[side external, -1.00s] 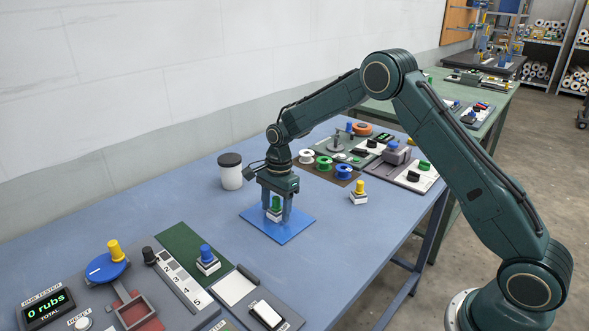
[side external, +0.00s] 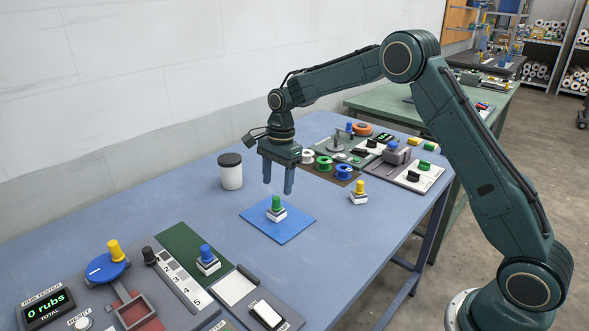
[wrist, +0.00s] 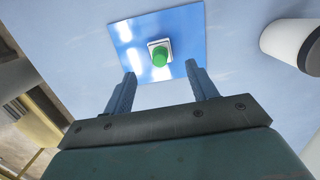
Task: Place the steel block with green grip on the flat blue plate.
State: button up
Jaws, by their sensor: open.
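The steel block with green grip (side external: 276,211) stands upright on the flat blue plate (side external: 285,232), near its middle. In the wrist view the block's green grip (wrist: 160,57) shows with bare plate (wrist: 187,22) around it. My gripper (side external: 278,190) is open and empty, above the block and clear of it. In the wrist view its two fingers (wrist: 162,82) are spread apart with nothing between them.
A white jar with a black lid (side external: 231,171) stands left of the plate. A yellow-grip block (side external: 358,193) stands to its right. Coloured spools (side external: 324,163) lie behind.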

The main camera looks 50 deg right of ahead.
jog(key=r, duration=0.4)
jog(key=shift+d+r, duration=0.1)
jog(key=shift+d, duration=0.15)
dwell(0.3)
jog(key=s+a+r+n+t, duration=0.25)
jog(key=s+r+n, duration=0.65)
jog(key=s+r, duration=0.65)
jog(key=s+f+n+t+h, duration=0.1)
jog(key=s+f+n+t, duration=0.2)
jog(key=s+n, duration=0.6)
jog(key=s, duration=1.2)
jog(key=shift+d+f, duration=0.15)
jog(key=shift+f, duration=0.2)
